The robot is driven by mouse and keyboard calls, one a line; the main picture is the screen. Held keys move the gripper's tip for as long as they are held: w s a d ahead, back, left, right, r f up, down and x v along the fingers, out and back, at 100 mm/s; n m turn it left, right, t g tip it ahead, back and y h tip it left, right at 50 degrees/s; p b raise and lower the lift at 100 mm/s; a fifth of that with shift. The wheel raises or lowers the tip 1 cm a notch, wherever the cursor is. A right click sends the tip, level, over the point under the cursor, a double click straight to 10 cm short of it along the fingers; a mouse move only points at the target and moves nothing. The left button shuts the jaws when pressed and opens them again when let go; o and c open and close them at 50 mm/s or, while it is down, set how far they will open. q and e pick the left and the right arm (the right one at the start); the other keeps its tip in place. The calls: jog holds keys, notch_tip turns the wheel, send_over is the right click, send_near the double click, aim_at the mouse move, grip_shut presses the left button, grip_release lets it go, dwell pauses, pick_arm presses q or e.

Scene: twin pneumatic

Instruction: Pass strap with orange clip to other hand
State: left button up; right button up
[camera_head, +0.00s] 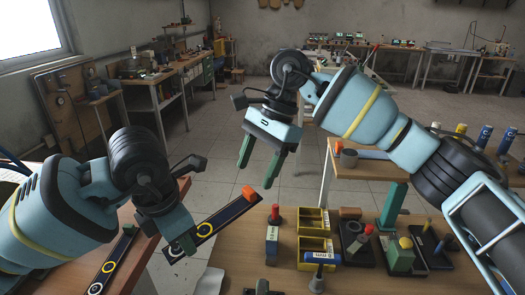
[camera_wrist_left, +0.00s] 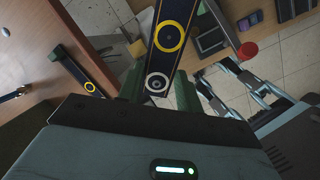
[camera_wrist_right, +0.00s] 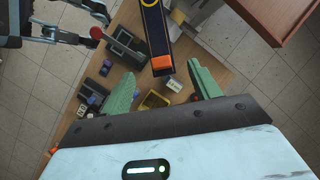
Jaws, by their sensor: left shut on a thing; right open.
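The strap with the orange clip (camera_head: 215,221) is a dark flat strip with yellow and white rings and an orange block (camera_head: 248,193) at its far end. My left gripper (camera_head: 180,238) is shut on its near end, beside the white ring; the left wrist view shows the strap (camera_wrist_left: 176,25) between the fingers. The strap hangs in the air, tilted up to the right. My right gripper (camera_head: 260,166) is open and empty, above and apart from the orange end. In the right wrist view the orange clip (camera_wrist_right: 162,64) lies in line between the spread fingers.
A second dark strap (camera_head: 110,263) lies on the left wooden table. The front table (camera_head: 345,283) holds yellow bins (camera_head: 314,246), a red-capped block (camera_head: 273,232), a blue-handled tool (camera_head: 322,258) and dark fixtures (camera_head: 398,254). Open floor shows between the tables.

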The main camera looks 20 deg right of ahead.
aim_at(248, 191)
jog(key=x, duration=0.8)
jog(key=shift+a+f, duration=0.1)
jog(key=shift+f, duration=0.05)
jog(key=c, duration=0.9)
pick_arm(q)
jog(key=o, duration=1.1)
jog(key=shift+c, duration=0.2)
pick_arm(e)
jog(key=shift+c, duration=0.8)
pick_arm(q)
jog(key=shift+r, duration=0.15)
jog(key=v, duration=1.1)
jog(key=shift+r, duration=0.35)
